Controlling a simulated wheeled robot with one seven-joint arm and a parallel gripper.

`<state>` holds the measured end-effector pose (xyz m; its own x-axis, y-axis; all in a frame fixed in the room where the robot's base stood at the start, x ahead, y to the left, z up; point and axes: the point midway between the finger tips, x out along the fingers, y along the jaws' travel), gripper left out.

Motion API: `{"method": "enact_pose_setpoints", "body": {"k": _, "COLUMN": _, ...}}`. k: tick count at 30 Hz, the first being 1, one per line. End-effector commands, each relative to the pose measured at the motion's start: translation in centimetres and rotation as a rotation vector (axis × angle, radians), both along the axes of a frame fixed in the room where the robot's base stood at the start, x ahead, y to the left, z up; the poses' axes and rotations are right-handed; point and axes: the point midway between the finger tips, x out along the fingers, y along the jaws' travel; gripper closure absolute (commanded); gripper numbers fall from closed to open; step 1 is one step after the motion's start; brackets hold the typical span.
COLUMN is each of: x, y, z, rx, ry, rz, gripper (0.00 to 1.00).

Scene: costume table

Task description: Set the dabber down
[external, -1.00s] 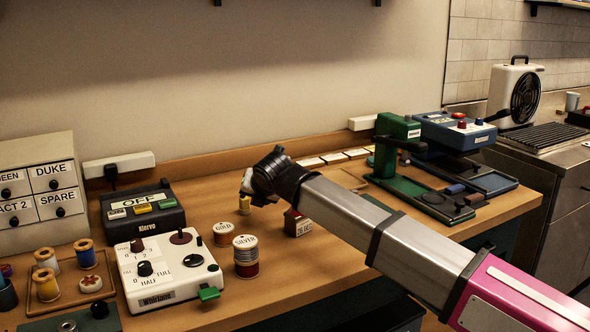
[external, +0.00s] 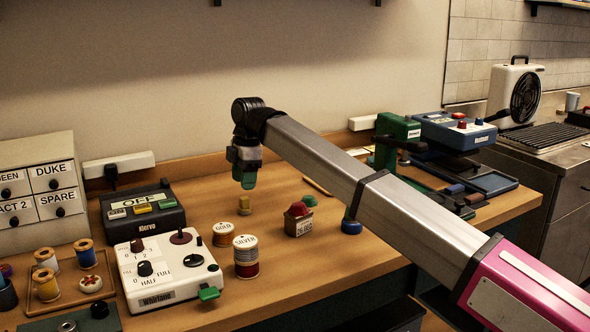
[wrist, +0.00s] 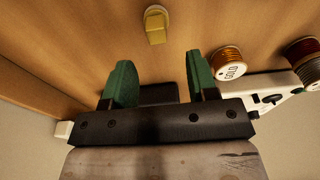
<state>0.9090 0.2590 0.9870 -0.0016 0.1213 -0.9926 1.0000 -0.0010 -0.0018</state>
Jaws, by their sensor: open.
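The small yellow piece (external: 245,206), which I take to be the dabber, stands on the wooden table with nothing holding it. In the wrist view it is a yellow block on a pale round end (wrist: 155,27), beyond my fingertips and apart from them. My gripper (external: 247,181) hangs above and a little behind it in the external view, pointing down. Its two green fingers (wrist: 160,80) are spread with nothing between them.
Gold (external: 223,234) and silver (external: 246,257) spools stand in front. A small box with a red top (external: 298,222) and a blue-and-green piece (external: 351,227) are to the right. A white control box (external: 168,270) is at left. Bare table lies around the yellow piece.

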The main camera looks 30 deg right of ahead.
Motion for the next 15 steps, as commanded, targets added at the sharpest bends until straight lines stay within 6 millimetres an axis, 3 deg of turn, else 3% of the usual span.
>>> {"method": "enact_pose_setpoints", "body": {"k": 8, "x": 0.0, "y": 0.1, "z": -2.1, "rx": -0.001, "ry": -0.001, "rz": 0.001, "gripper": 0.47}}
{"method": "enact_pose_setpoints", "body": {"k": 15, "x": 0.2, "y": 0.0, "z": -5.3, "rx": -0.001, "ry": 0.000, "rz": 0.001, "gripper": 0.47}}
